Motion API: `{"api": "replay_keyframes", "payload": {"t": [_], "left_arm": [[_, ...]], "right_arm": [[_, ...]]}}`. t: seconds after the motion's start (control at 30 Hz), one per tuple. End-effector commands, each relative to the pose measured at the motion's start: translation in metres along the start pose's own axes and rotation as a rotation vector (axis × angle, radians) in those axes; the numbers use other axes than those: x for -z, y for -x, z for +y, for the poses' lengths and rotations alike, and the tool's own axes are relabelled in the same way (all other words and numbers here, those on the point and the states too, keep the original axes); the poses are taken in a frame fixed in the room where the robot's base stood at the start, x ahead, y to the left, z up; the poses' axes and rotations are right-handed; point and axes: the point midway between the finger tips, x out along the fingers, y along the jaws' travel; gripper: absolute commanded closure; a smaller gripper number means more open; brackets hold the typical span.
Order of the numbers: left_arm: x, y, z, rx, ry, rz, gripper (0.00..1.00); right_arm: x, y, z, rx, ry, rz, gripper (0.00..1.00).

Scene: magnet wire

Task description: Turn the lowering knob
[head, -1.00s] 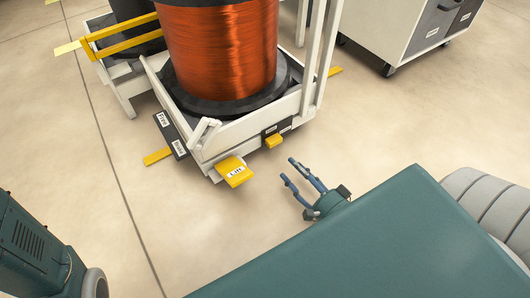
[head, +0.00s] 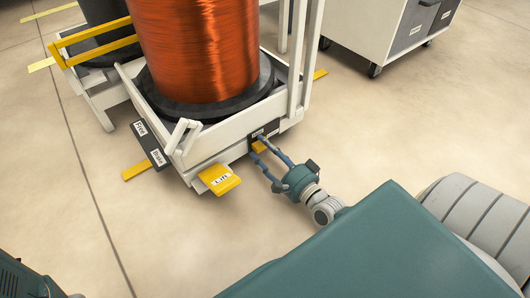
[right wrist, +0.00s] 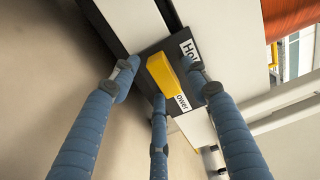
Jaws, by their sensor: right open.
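The lowering knob is a yellow bar-shaped knob (right wrist: 163,74) on a dark plate (right wrist: 182,61) in the right wrist view. A partly covered label on the plate reads "ower" and another begins "Ho". In the head view the knob (head: 259,147) is low on the white frame's side, partly hidden by my fingers. My right gripper (head: 257,148) is open, its blue fingers reaching toward the plate. In the right wrist view the gripper (right wrist: 161,78) has fingertips on both sides of the knob and one below it. I cannot tell whether they touch it. My left gripper is out of view.
A white frame (head: 208,140) carries a large copper wire spool (head: 195,45). A yellow pedal labelled "Lift" (head: 219,179) sticks out left of the knob. A dark plate labelled "Free" and "Brake" (head: 150,146) is further left. A wheeled white cabinet (head: 365,30) stands at the back right.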

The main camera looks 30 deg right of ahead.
Motion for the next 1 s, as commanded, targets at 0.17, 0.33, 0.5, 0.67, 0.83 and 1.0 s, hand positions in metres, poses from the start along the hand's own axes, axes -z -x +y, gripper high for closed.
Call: {"api": "replay_keyframes", "payload": {"t": [0.17,0.33,0.5,0.67,0.83,1.0], "left_arm": [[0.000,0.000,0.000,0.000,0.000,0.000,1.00],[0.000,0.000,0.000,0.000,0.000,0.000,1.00],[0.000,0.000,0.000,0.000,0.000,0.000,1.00],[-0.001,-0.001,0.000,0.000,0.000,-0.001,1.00],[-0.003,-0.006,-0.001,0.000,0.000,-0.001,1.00],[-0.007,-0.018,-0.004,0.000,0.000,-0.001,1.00]], "right_arm": [[0.000,-0.001,0.000,-0.001,0.000,0.000,0.54],[0.000,-0.001,0.000,-0.001,0.000,0.000,0.72],[0.000,-0.001,0.000,-0.001,0.000,0.000,0.99],[0.000,-0.001,0.000,-0.001,0.005,0.000,1.00],[0.000,-0.001,-0.002,-0.001,0.042,0.000,1.00],[0.001,-0.001,-0.004,-0.002,0.133,0.000,1.00]]}}
